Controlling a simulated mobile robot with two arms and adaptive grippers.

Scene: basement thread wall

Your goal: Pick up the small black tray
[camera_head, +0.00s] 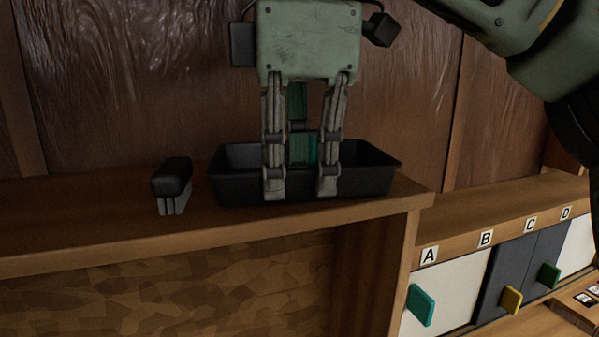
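The small black tray (367,182) stands upright on the wooden shelf near its right end. My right gripper (301,188) points straight down over the tray. Its two fingers are apart, with a clear gap between the tips. The fingertips overlap the tray's front wall in the picture, and I cannot tell whether they touch it. The fingers hide part of the front wall and of the inside. Something green and teal shows between the fingers; I cannot tell whether it lies in the tray. My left gripper is not in view.
A small black-topped object with a grey lower part (172,186) stands on the shelf (90,227) left of the tray. A wooden wall is close behind. At lower right are panels lettered A to D with coloured handles, such as a teal one (420,305).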

